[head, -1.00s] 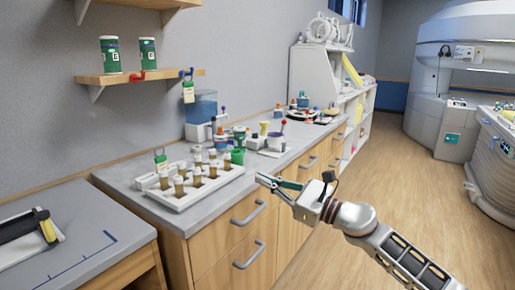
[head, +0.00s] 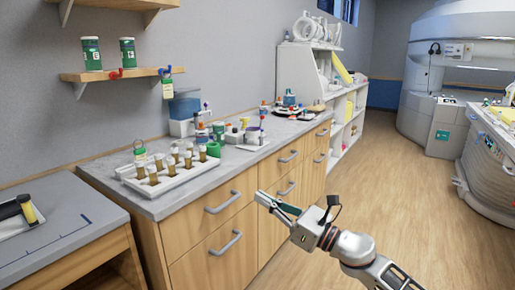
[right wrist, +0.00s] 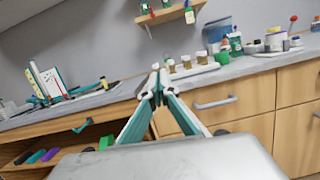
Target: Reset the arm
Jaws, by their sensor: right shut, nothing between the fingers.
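My right gripper (head: 262,197) is in the head view at the lower middle, in front of the wooden drawers (head: 222,222) and below the counter top. Its fingers are together and hold nothing. In the right wrist view the gripper (right wrist: 157,84) shows its two teal-sided fingers meeting at the tips, with the counter edge behind them. The right arm comes in from the lower right. My left gripper is not in the head view.
A grey counter (head: 115,186) holds a white rack (head: 172,172) of brown-filled tubes and several small containers. A wooden shelf (head: 138,73) with two green jars hangs above. A lower grey table (head: 80,230) stands at left. The wooden floor (head: 380,170) at right is open.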

